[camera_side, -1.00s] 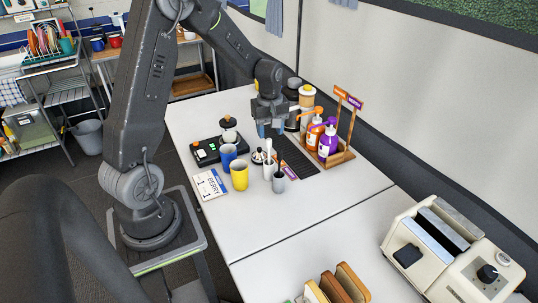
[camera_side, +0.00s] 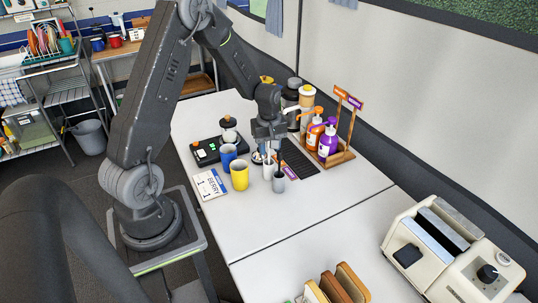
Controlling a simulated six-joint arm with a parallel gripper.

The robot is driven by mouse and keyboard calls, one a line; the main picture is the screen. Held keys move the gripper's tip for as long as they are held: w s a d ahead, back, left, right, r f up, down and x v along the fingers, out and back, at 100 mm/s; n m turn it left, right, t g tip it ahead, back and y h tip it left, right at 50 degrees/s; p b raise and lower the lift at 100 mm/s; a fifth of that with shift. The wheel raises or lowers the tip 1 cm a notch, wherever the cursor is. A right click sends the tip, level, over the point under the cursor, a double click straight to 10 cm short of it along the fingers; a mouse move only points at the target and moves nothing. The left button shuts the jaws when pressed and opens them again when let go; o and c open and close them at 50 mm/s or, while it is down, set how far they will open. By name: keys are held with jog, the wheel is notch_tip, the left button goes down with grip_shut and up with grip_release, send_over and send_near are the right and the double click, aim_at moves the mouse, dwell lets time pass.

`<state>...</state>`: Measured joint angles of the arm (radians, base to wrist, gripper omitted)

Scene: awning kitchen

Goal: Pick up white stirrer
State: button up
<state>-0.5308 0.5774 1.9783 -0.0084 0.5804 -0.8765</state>
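My gripper (camera_side: 269,147) points down just above two small holders on the white table. The front one is a grey holder (camera_side: 278,184) with a brown-orange stick (camera_side: 280,162) standing in it. Beside it to the left is a slim white holder (camera_side: 268,170). The white stirrer that stood in the white holder is largely hidden behind my fingers, and I cannot make out its top. The fingers are too small and too overlapped with the sticks to show whether they are open or shut, or touching anything.
Left of the holders stand a yellow cup (camera_side: 239,176), a blue cup (camera_side: 229,155) and a BERRY card (camera_side: 211,184). A black scale (camera_side: 206,152) lies behind them. On the right are a dark mat (camera_side: 301,161) and a wooden rack (camera_side: 344,156) with orange and purple bottles.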

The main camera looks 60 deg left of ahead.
grip_shut()
jog(key=shift+r, duration=0.1)
